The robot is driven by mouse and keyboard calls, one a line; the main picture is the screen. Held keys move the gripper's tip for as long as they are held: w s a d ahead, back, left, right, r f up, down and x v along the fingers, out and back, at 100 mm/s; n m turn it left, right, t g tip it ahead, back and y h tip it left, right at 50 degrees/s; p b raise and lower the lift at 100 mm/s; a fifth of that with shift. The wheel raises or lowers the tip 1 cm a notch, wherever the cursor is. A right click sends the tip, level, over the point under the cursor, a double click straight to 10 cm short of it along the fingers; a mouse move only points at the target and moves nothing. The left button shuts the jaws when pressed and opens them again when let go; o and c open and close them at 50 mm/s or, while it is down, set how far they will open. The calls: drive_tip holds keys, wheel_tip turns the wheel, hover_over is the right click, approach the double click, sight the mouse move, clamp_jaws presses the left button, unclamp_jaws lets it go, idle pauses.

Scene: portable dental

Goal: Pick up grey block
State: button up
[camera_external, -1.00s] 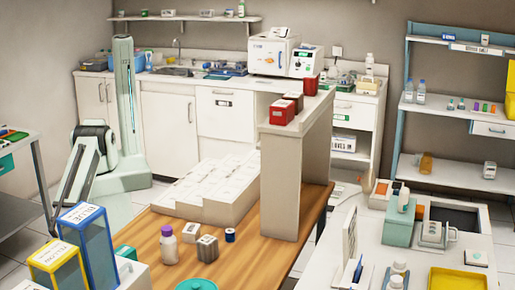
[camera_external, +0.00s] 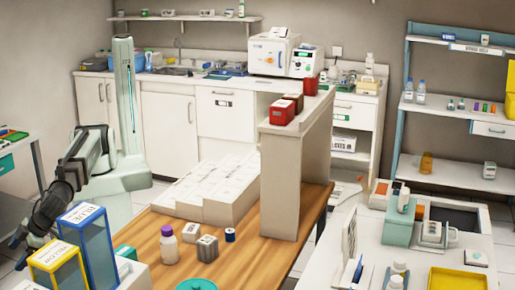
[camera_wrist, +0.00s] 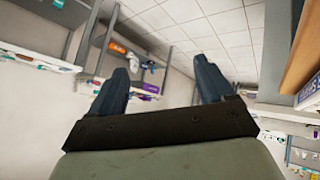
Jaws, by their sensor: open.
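The grey block (camera_external: 207,248) is a small cube with darker stripes on its side. It sits on the wooden table (camera_external: 240,268) in the external view, next to a paler beige block (camera_external: 190,232). My gripper (camera_wrist: 165,85) is open and empty in the wrist view, with two dark fingers spread apart. In the external view my arm reaches down to the far left, with its end near the yellow and blue boxes, well away from the grey block. The wrist view shows ceiling, wall and shelves, and no grey block.
A white bottle with a purple cap (camera_external: 168,245), a blue spool (camera_external: 230,235) and a teal round lid (camera_external: 197,284) surround the block. A blue box (camera_external: 92,250) and yellow box (camera_external: 57,265) stand at left. A tall beige partition (camera_external: 282,185) rises behind right.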

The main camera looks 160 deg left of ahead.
drive_tip(key=w+a+r+t+y, duration=0.1)
drive_tip(key=w+a+r, duration=0.2)
drive_tip(key=a, duration=0.3)
drive_tip(key=w+a+r, duration=0.2)
drive_tip(key=w+a, duration=0.1)
drive_tip(key=a, duration=0.2)
drive_tip(key=n+t+y, duration=0.1)
drive_tip(key=n+y, duration=0.2)
drive_tip(key=y, duration=0.4)
approach(207, 239)
drive_tip(key=shift+h, duration=0.3)
drive_tip(key=f, duration=0.6)
drive_tip(key=shift+d, duration=0.4)
drive_tip(key=shift+w+d+f, duration=0.1)
drive_tip(key=shift+w+f, duration=0.05)
drive_tip(key=shift+f, duration=0.85)
drive_tip(key=shift+w+f, duration=0.2)
drive_tip(key=shift+f, duration=0.8)
drive_tip(key=shift+w+d+f, duration=0.1)
drive_tip(key=shift+w+f, duration=0.05)
drive_tip(key=shift+f, duration=0.85)
drive_tip(key=c, duration=1.1)
drive_tip(key=shift+r, duration=0.15)
